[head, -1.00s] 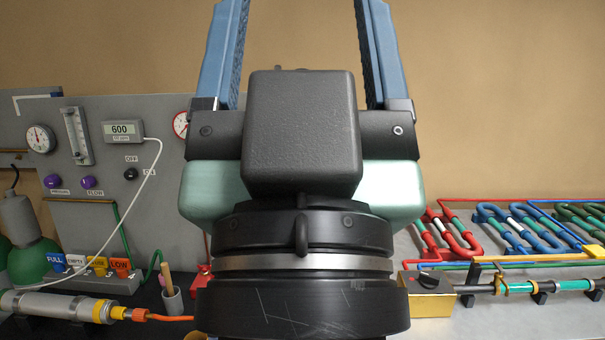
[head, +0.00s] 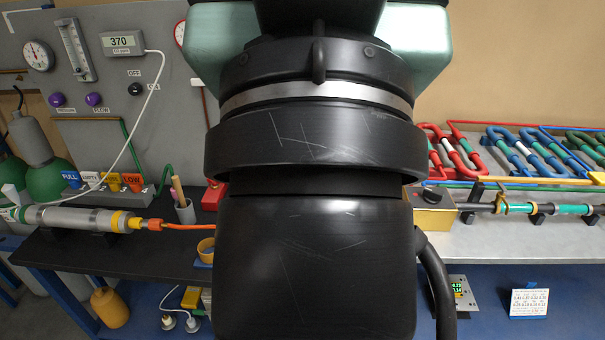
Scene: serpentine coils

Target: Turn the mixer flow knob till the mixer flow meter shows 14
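No label reading mixer can be made out. A purple knob (head: 93,99) labelled FLOW is on the grey wall panel, at the left in the head view. Above it is a clear vertical tube meter (head: 75,50); its reading is too small to tell. A black knob (head: 432,196) sits on a yellow box right of my arm. A small meter with green digits (head: 457,287) stands low at the right, its digits unclear. My gripper's pale green body (head: 425,45) is cut off by the top edge. Its fingers are out of frame, and my arm hides the middle.
A grey display (head: 122,41) reads 370 beside a round gauge (head: 38,56). A metal cylinder (head: 80,219) with an orange hose lies on the dark left bench. Coloured serpentine pipes (head: 525,150) cover the back of the right bench. A pen cup (head: 185,212) stands left of my arm.

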